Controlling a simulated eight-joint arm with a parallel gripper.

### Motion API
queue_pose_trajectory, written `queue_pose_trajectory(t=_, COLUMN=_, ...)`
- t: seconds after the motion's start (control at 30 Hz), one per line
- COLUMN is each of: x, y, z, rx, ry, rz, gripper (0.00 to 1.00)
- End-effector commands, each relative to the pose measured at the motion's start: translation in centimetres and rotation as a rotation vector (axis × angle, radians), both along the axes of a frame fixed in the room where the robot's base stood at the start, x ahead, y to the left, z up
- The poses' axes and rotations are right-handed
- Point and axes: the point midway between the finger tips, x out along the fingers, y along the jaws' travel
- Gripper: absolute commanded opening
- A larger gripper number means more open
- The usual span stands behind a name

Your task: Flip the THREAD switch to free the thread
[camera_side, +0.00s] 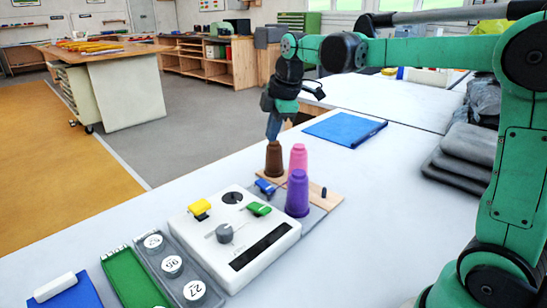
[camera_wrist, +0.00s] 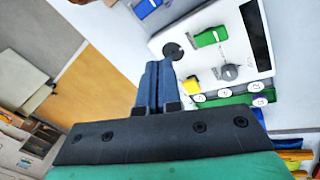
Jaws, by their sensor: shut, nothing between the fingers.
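A white control box (camera_side: 270,252) on the table carries a yellow switch (camera_side: 199,209), a green switch (camera_side: 259,209) and a grey knob (camera_side: 224,233). A blue switch (camera_side: 265,187) sits behind the box, beside the spools. I cannot read which switch is labelled THREAD. Brown (camera_side: 274,160), pink (camera_side: 298,158) and purple (camera_side: 297,193) spools stand upright on a wooden board. My gripper (camera_side: 273,136) is shut and empty, pointing down just above the brown spool; contact is unclear. In the wrist view my fingers (camera_wrist: 160,68) are together, with the green (camera_wrist: 210,37) and blue (camera_wrist: 147,8) switches beyond them.
A grey tray (camera_side: 153,262) with numbered white discs and a green tray (camera_side: 128,280) lie left of the box. A blue folder (camera_side: 345,129) lies behind the spools. Dark grey stacked items (camera_side: 462,157) stand at right. The table front right is clear.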

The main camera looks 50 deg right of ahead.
Motion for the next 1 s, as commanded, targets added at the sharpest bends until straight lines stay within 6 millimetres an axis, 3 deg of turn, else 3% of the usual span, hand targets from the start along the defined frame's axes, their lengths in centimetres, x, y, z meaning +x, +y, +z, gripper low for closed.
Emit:
queue_pose_trajectory(t=0.2, x=3.1, y=-2.7, z=-1.1, rx=-0.074, ry=0.076, rz=0.284, gripper=0.0)
queue_pose_trajectory(t=0.4, x=4.2, y=-3.8, z=-1.9, rx=-0.1, ry=0.106, rz=0.417, gripper=0.0)
queue_pose_trajectory(t=0.83, x=4.3, y=-4.0, z=-2.1, rx=-0.104, ry=0.11, rz=0.438, gripper=0.0)
queue_pose_trajectory(t=1.0, x=4.7, y=-4.0, z=-3.7, rx=-0.104, ry=0.11, rz=0.437, gripper=0.0)
